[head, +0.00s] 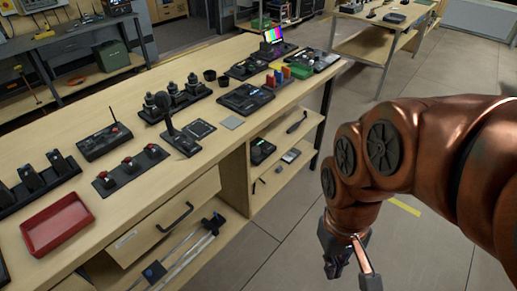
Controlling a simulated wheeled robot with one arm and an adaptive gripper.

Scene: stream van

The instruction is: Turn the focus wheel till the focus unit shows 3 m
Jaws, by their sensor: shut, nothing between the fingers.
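I cannot tell for sure which device is the focus unit or where its focus wheel is; no 3 m reading is legible. A small black box with a lit display (262,151) stands on the shelf below. My gripper (352,277) hangs at the lower right, over the floor, right of the bench. It is shut, empty and apart from everything.
A red tray (57,224), red-knobbed switches (130,167), a radio with an antenna (104,141) and a gooseneck microphone (180,139) crowd the bench. Floor right of the bench is clear.

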